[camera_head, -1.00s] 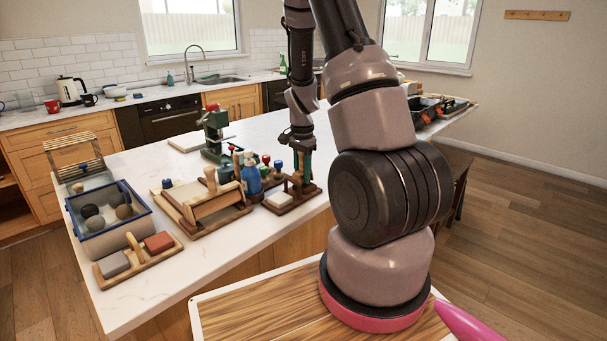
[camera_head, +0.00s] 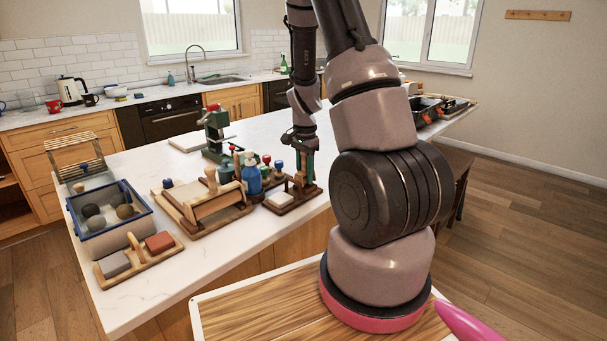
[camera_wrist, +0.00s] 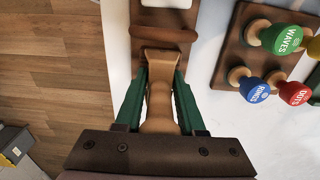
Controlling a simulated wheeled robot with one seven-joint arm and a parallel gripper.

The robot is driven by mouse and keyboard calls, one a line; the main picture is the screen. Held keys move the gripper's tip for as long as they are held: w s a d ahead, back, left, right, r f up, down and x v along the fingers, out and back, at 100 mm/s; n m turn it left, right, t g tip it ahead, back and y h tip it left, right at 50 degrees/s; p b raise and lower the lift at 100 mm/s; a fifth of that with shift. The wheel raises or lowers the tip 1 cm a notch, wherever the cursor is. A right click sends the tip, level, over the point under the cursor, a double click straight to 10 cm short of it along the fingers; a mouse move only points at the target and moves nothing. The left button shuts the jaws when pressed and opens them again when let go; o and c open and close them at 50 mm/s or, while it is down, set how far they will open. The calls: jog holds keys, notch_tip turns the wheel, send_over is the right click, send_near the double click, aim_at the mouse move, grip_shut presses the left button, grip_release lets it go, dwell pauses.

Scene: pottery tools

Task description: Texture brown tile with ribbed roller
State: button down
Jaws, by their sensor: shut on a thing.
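My gripper (camera_wrist: 160,103) has green fingers and is shut on a pale wooden handle (camera_wrist: 159,108) in the wrist view. The handle widens at its far end, by a smooth-looking brown bar (camera_wrist: 165,33); I cannot tell whether this is the ribbed roller. In the head view my gripper (camera_head: 306,164) is over the right end of the counter tools, by a wooden rack (camera_head: 303,201) with a pale tile (camera_head: 281,199). A reddish-brown block (camera_head: 159,241), perhaps the brown tile, lies in a wooden tray (camera_head: 140,262) at front left, far from my gripper.
Stamps marked WAVES (camera_wrist: 287,38), RINGS (camera_wrist: 254,90) and DOTS (camera_wrist: 294,93) stand right of my gripper. A blue bottle (camera_head: 251,175), a green press (camera_head: 215,135), a wooden board set (camera_head: 205,200) and a blue-rimmed basin (camera_head: 109,228) crowd the counter.

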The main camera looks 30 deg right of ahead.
jog(key=shift+s, duration=0.2)
jog(key=shift+s+d+f, duration=0.1)
jog(key=shift+s+d, duration=0.1)
jog(key=shift+s, duration=0.2)
jog(key=shift+s+d, duration=0.1)
jog(key=shift+s, duration=0.25)
dwell(0.5)
jog(key=shift+w, duration=0.1)
jog(key=shift+w+a, duration=0.2)
jog(key=shift+w, duration=0.35)
jog(key=shift+w, duration=0.1)
jog(key=shift+w+a, duration=0.2)
jog(key=shift+w, duration=0.15)
jog(key=shift+w, duration=0.1)
jog(key=shift+w+a, duration=0.2)
jog(key=shift+w, duration=0.3)
